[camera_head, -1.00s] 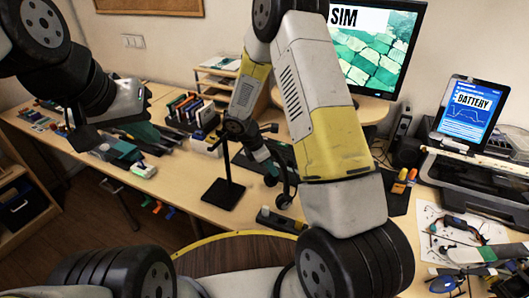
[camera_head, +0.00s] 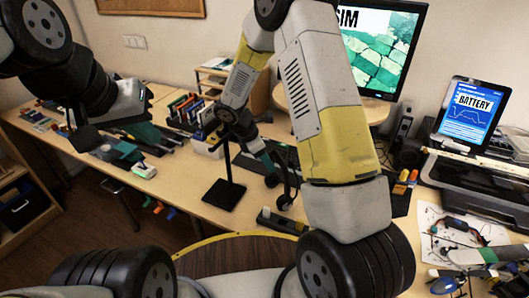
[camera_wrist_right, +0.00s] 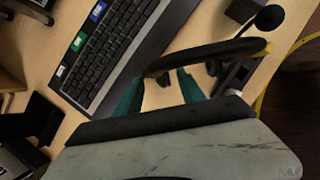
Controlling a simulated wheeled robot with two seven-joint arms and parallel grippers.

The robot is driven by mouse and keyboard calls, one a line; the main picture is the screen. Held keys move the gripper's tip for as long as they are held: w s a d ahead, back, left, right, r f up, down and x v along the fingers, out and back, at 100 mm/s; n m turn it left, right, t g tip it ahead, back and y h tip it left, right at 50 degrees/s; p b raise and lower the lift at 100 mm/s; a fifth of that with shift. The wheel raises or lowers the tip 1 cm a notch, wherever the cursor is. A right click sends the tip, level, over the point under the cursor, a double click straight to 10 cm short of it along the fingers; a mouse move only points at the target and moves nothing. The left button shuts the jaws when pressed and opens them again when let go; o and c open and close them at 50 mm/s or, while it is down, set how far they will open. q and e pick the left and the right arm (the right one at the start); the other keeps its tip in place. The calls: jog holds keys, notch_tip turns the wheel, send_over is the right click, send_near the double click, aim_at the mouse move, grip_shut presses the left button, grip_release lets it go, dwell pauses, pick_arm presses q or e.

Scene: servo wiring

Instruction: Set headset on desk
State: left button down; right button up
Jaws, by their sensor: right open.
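The black headset (camera_head: 287,196) is at the middle of the desk, right of the dark stand (camera_head: 223,194), partly hidden by my right arm. In the right wrist view its curved black band (camera_wrist_right: 205,55) crosses just past my fingertips. My right gripper (camera_head: 259,150) has teal fingers and is angled down above the headset. In the right wrist view the gripper (camera_wrist_right: 160,82) is open, with bare desk showing between its fingers. Whether it touches the band I cannot tell. My left gripper (camera_head: 95,132) is over the left part of the desk, its fingers partly hidden.
The keyboard (camera_wrist_right: 122,45) lies beside the headset. The monitor (camera_head: 378,50) stands behind. Pens and a rack (camera_head: 188,110) are at the back, and loose tools lie on the left. A tablet (camera_head: 468,108), black case (camera_head: 475,185) and wired parts (camera_head: 460,232) are at the right.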

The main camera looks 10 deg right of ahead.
jog(key=s+r+m+y, duration=0.1)
jog(key=s+r+m, duration=0.1)
jog(key=r, duration=0.6)
jog(key=s+r+m+y, duration=0.1)
jog(key=s+r+m, duration=0.2)
jog(key=r, duration=0.4)
jog(key=s+d+r+m+t+y, duration=0.1)
jog(key=s+r+m+t+y, duration=0.1)
jog(key=s+r+m, duration=0.5)
jog(key=s+d+r+m+t+y, duration=0.1)
jog(key=s+r+m+t+y, duration=0.2)
jog(key=s+r+m, duration=0.4)
jog(key=s, duration=0.4)
jog(key=shift+d+m, duration=0.3)
jog(key=shift+d, duration=0.1)
jog(key=shift+s, duration=0.1)
